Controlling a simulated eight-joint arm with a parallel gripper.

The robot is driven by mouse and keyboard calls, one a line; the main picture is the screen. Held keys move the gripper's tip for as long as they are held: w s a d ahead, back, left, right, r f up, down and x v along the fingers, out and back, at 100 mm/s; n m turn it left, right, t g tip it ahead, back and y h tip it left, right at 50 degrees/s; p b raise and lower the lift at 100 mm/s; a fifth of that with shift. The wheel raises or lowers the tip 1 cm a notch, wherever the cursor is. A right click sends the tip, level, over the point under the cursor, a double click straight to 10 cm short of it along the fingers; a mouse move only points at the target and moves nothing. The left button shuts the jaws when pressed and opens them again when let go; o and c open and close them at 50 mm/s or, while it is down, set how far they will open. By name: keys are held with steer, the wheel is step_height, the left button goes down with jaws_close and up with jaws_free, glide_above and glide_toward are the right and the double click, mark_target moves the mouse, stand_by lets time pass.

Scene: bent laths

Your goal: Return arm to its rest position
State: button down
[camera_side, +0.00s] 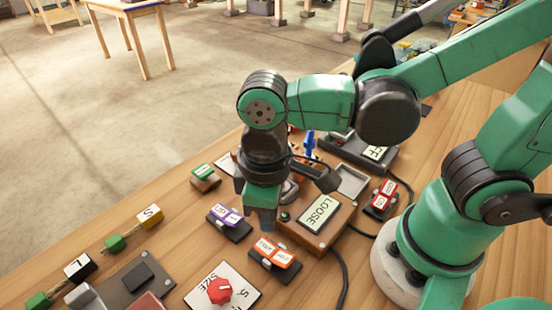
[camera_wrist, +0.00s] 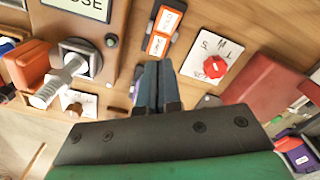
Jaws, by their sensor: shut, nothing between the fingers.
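My gripper (camera_side: 262,220) points down over the wooden workbench (camera_side: 170,215), between a purple-topped switch block (camera_side: 230,216) and a wooden box with a "LOOSE" display (camera_side: 320,214). Its fingers are together and nothing shows between them. In the wrist view the shut fingers (camera_wrist: 157,72) are at the middle, beside an orange-labelled switch block (camera_wrist: 160,38). My green arm is bent, reaching out from its base at the right. The exact height of the fingertips above the bench is hard to tell.
A "SIZE" plate (camera_side: 245,296) with a red knob (camera_side: 219,291) lies at the front. A red-labelled switch block (camera_side: 382,200) and a second display box (camera_side: 375,153) stand behind. Blocks lettered S (camera_side: 150,216) and L (camera_side: 79,266) are at left. Black cables cross the bench.

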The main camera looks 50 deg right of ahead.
steer(key=shift+r, duration=0.4)
